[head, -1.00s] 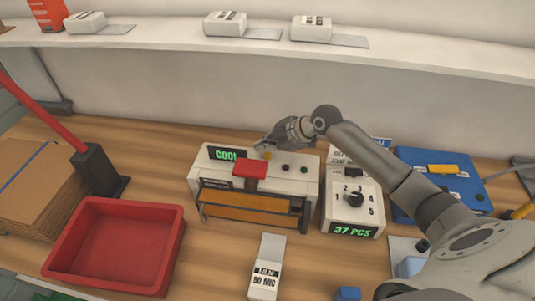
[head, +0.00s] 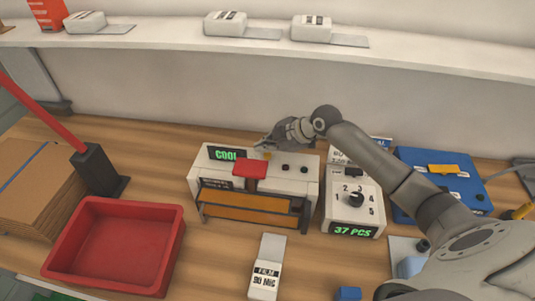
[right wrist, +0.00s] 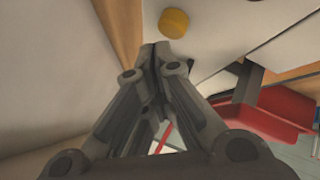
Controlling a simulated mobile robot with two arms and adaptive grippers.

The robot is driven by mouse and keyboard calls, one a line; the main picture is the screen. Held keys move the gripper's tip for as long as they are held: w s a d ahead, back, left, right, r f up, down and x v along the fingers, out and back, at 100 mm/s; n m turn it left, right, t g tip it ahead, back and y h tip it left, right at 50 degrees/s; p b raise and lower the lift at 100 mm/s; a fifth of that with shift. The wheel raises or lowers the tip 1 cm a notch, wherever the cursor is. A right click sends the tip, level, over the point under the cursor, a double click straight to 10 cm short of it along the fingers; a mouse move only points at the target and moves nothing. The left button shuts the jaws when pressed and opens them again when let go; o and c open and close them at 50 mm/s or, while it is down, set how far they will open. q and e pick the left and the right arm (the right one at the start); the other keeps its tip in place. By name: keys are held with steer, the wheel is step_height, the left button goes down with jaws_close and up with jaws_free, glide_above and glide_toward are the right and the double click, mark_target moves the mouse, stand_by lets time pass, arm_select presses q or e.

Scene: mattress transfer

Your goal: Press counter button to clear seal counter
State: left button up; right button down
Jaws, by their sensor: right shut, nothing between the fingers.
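The white sealer (head: 310,187) stands on the bench with a green display reading "COOL" (head: 223,154), a red handle and two dark knobs on top. A round yellow button (head: 267,155) sits on its top, partly hidden by my right gripper; it shows clearly in the right wrist view (right wrist: 173,22). The white counter box (head: 330,214) beside the sealer has a numbered dial and a display reading "37 PCS" (head: 354,231). My right gripper (head: 260,148) is shut and empty, its tips close to the yellow button; in the right wrist view the tips (right wrist: 156,48) appear just short of it. Contact cannot be told.
A red tray (head: 62,245) and a cardboard stack (head: 35,190) lie to the left. A film label block (head: 267,270) is in front of the sealer. A blue case (head: 410,160) lies to the right, behind my arm. A white shelf (head: 170,38) runs along the back.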

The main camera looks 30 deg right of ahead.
mark_target(266, 156)
steer(key=shift+f, duration=0.3)
steer(key=shift+f+b, duration=0.7)
steer(key=shift+f, duration=0.25)
stand_by(0.8)
steer(key=shift+r, duration=0.1)
steer(key=shift+r+p, duration=1.05)
steer(key=shift+r, duration=0.2)
step_height(266, 156, up, 5)
steer(key=p, duration=0.4)
steer(key=shift+r, duration=0.1)
stand_by(0.5)
